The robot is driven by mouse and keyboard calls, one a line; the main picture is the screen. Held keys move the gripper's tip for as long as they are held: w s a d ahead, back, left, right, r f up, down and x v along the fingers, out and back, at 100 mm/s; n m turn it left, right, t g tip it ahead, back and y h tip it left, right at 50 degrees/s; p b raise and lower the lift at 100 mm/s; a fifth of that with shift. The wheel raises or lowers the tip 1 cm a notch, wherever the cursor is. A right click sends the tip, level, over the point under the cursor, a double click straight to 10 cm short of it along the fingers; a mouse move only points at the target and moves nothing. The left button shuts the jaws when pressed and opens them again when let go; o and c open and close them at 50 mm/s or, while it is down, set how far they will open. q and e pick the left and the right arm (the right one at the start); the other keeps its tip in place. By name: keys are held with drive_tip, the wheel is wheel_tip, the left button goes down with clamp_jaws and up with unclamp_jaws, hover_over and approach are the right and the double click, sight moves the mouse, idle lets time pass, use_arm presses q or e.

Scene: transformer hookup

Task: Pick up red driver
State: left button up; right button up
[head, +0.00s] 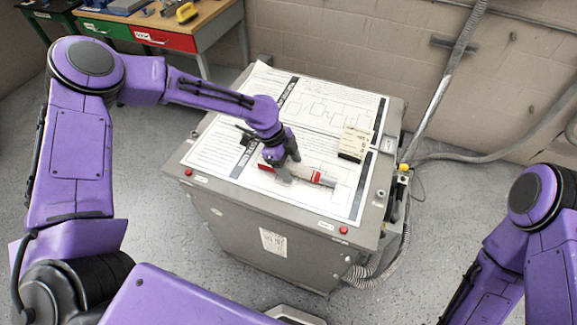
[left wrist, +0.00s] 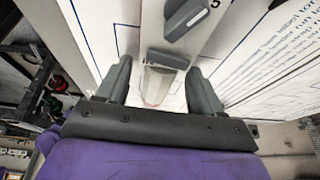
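A small tool with a red band (head: 323,178), seemingly the red driver, lies on the paper-covered top of the grey cabinet (head: 205,170). My left gripper (head: 284,174) is low over the cabinet top, just left of the red band, and partly hides what lies there. More red shows on its other side. I cannot tell whether that piece is part of the driver. My right gripper is not in view; only its arm shows at the right.
A cream box-shaped meter (head: 355,142) stands on the papers at the back right. Red buttons (head: 344,230) sit along the cabinet's front edge. Hoses and cables (head: 405,215) hang at its right side. A wooden workbench (head: 205,30) with tools stands at the back left.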

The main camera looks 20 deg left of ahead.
sight(295, 165)
use_arm(q)
drive_tip(key=shift+w, duration=0.1)
clamp_jaws()
drive_tip(key=shift+r, duration=0.15)
drive_tip(key=shift+r, duration=0.2)
wheel_tip(295, 165, up, 2)
drive_tip(key=shift+w+r+b, duration=0.1)
drive_tip(key=shift+r+b, duration=0.15)
drive_tip(key=shift+b, duration=0.15)
drive_tip(key=s+a+r+b, duration=0.2)
drive_tip(key=s+a+r, duration=0.1)
drive_tip(key=s+r, duration=0.7)
drive_tip(key=s, duration=0.4)
drive_tip(key=shift+b, duration=0.35)
